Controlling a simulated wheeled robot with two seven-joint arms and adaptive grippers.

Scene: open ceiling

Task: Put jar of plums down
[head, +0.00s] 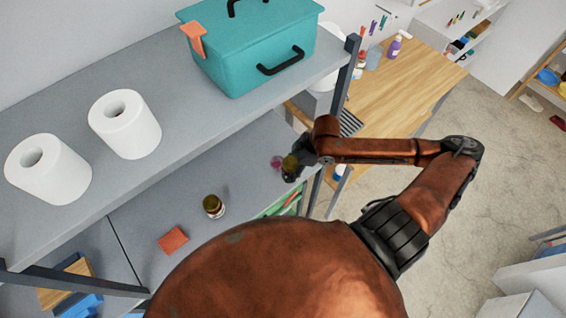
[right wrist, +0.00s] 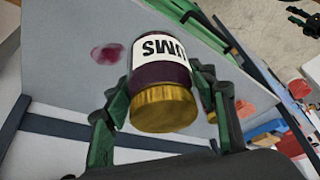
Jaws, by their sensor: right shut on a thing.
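The jar of plums (right wrist: 163,75) has dark purple contents, a gold lid and a white label on which "UMS" can be read. My right gripper (right wrist: 164,92) is shut on it, with one green finger on each side. In the head view the jar (head: 290,163) shows small at the end of my right arm, partly covered by the gripper (head: 297,168). It is over the right end of the lower grey shelf (head: 165,200). I cannot tell whether its base touches the shelf. My left gripper is not in view.
A pink-purple stain (head: 276,162) lies on the shelf beside the jar. Another jar (head: 213,206) and an orange-red cloth or sponge (head: 173,240) stand further left. The upper shelf holds two paper rolls (head: 125,125) and a teal box (head: 250,55). A shelf post (head: 347,75) rises near my right arm.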

